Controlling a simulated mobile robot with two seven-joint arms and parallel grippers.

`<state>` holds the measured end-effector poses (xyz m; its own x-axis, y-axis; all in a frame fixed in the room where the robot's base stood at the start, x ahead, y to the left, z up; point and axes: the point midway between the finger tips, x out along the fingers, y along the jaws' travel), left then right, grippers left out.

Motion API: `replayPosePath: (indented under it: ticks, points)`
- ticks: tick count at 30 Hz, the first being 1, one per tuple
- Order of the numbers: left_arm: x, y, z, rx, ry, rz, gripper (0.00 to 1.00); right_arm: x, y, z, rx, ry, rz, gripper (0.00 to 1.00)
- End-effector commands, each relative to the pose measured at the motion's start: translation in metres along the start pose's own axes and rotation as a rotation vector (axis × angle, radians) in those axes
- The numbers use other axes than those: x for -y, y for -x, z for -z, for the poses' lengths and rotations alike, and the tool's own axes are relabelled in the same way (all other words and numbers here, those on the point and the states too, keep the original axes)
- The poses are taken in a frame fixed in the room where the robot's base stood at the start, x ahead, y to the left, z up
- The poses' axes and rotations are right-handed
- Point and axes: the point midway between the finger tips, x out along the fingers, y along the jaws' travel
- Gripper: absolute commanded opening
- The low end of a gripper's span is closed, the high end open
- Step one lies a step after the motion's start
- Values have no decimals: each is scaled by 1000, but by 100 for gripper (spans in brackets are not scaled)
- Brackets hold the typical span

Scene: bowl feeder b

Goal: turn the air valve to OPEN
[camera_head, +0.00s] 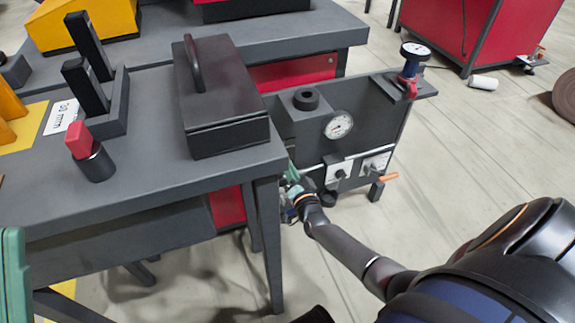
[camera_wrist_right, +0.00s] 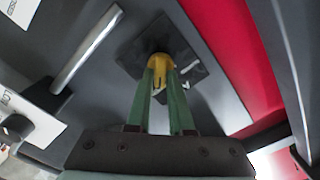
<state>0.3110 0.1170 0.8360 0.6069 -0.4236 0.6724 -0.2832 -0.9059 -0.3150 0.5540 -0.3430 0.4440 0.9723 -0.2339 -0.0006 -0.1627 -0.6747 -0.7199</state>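A yellow handle (camera_wrist_right: 160,66), which looks like the air valve's, stands out from a dark square plate (camera_wrist_right: 135,48) in the right wrist view. My right gripper (camera_wrist_right: 160,80) has its two green fingers on either side of this handle. The handle fills the gap between the fingertips, so they look shut on it. White marks and part of a label show beside the handle, but I cannot read them. In the head view my right gripper (camera_head: 292,178) reaches low beside the table corner, and the handle is hidden there.
A grey panel (camera_head: 300,130) carries a gauge (camera_head: 339,125), a black knob (camera_head: 341,173) and an orange lever (camera_head: 388,177). The dark table (camera_head: 220,172) stands close left of my right gripper. A metal bar (camera_wrist_right: 88,48) runs nearby. Open floor lies right.

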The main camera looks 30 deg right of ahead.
Motion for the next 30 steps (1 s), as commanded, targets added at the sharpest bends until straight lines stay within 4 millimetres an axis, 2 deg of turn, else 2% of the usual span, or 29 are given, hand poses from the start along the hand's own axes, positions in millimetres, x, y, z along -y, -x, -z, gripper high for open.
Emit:
replayPosePath:
  ticks: [1, 7, 17, 20, 30]
  points:
    - [0, 0, 0, 0, 0, -2, 0, 0, 0, 0, 1, 0, -1, 26]
    - [-1, 0, 0, 1, -1, -6, 0, 0, 0, 0, 0, 2, 0, 48]
    - [1, -2, 3, 0, 0, -5, 0, 1, 6, 0, 2, 3, -1, 48]
    - [4, -7, 8, -3, 5, -3, 0, 1, 20, 1, 3, 3, -3, 48]
    - [17, -25, 29, -18, 17, 12, 0, 2, 93, 1, 3, 3, -3, 48]
